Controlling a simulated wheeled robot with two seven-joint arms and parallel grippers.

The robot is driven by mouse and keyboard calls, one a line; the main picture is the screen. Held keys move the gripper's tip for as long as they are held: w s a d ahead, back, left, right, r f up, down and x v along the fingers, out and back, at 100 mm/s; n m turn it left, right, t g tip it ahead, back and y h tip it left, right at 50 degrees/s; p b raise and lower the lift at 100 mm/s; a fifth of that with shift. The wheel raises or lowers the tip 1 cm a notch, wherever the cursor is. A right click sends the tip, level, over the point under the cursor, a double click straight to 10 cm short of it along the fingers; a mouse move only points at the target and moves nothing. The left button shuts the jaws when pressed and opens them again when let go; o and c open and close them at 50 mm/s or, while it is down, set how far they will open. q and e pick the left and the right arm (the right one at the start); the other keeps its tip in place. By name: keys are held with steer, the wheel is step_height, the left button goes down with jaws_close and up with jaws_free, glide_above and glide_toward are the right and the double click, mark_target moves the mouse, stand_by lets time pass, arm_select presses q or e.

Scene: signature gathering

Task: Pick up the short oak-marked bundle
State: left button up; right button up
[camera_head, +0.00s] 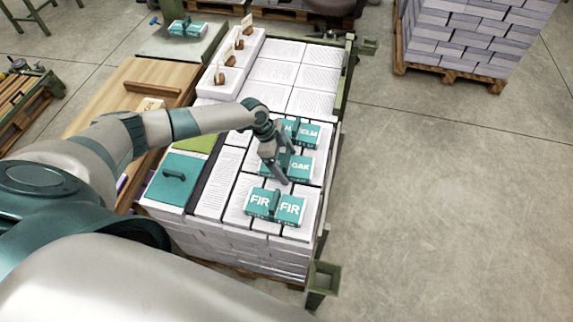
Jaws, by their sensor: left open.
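The oak-marked bundle (301,167) is a teal block with white OAK lettering. It lies on the paper stacks in the middle of the row, and its left part is hidden by my gripper. My left gripper (280,178) is over the left side of this bundle with its fingers pointing down. It is open, and I cannot tell whether it touches the bundle. The elm-marked bundle (309,137) lies just behind, partly covered by my wrist. The fir-marked bundle (291,208) lies in front, with FIR lettered twice. My right gripper is not in view.
White paper stacks (236,197) fill the pallet under the bundles. A teal board with a dark handle (174,175) lies at the left. A white holder with wooden stamps (232,65) stands behind. A green post (322,284) rises at the front right corner.

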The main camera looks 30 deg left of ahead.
mark_target(296, 166)
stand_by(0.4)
arm_select(q)
steer(key=c, duration=1.3)
steer(key=shift+c, duration=0.2)
steer(key=shift+r, duration=0.15)
steer(key=shift+r+b, duration=0.35)
steer(key=shift+r, duration=0.1)
steer(key=r, duration=0.1)
steer(key=d+r+b, duration=0.1)
steer(key=r, duration=0.1)
steer(key=shift+w+r, duration=0.1)
steer(key=shift+w, duration=0.05)
steer(key=w+d+r+b, duration=0.2)
steer(key=d+r, duration=0.4)
steer(key=d, duration=0.4)
steer(key=shift+w+d+r+b, duration=0.15)
steer(key=shift+d+r+b, duration=0.15)
steer(key=shift+b, duration=0.5)
steer(key=shift+a, duration=0.1)
